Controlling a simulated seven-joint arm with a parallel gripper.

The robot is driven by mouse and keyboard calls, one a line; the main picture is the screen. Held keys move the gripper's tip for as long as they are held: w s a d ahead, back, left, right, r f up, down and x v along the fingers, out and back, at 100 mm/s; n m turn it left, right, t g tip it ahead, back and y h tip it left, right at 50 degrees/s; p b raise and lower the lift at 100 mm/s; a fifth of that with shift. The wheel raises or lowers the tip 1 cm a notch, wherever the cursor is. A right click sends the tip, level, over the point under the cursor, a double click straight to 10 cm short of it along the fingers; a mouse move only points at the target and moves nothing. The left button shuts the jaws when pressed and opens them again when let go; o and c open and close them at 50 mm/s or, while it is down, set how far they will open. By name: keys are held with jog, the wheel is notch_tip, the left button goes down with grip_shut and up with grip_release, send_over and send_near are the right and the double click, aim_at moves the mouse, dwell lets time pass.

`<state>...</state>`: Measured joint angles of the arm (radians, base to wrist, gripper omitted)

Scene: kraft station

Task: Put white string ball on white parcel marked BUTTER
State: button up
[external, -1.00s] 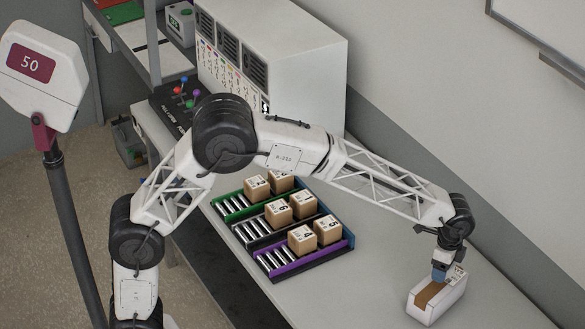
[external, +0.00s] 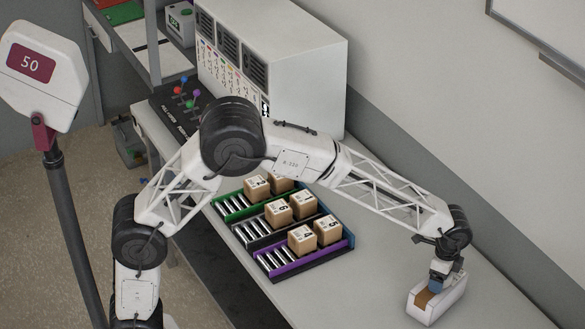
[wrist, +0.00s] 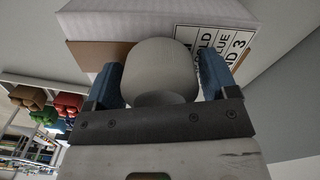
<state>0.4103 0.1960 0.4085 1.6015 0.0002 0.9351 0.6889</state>
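In the wrist view the two blue fingers (wrist: 162,78) stand on either side of a pale, rounded thing (wrist: 158,68). I cannot tell whether it is the white string ball or whether the fingers grip it. Behind it is the white box (wrist: 120,20), with a partly covered black-and-white label (wrist: 215,48). I see no parcel readable as BUTTER.
Brown parcels (external: 303,239) with printed labels sit on a rack with green, grey and purple lanes (external: 295,267). A white cabinet (external: 300,65) stands behind it. A control box with coloured levers (external: 180,100) is at the left. The white table (external: 370,285) is clear between rack and box.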

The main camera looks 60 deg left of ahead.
jog(key=shift+o, duration=0.9)
jog(key=shift+r, duration=0.1)
notch_tip(320, 180, up, 12)
jog(key=shift+r, duration=0.1)
dwell(0.6)
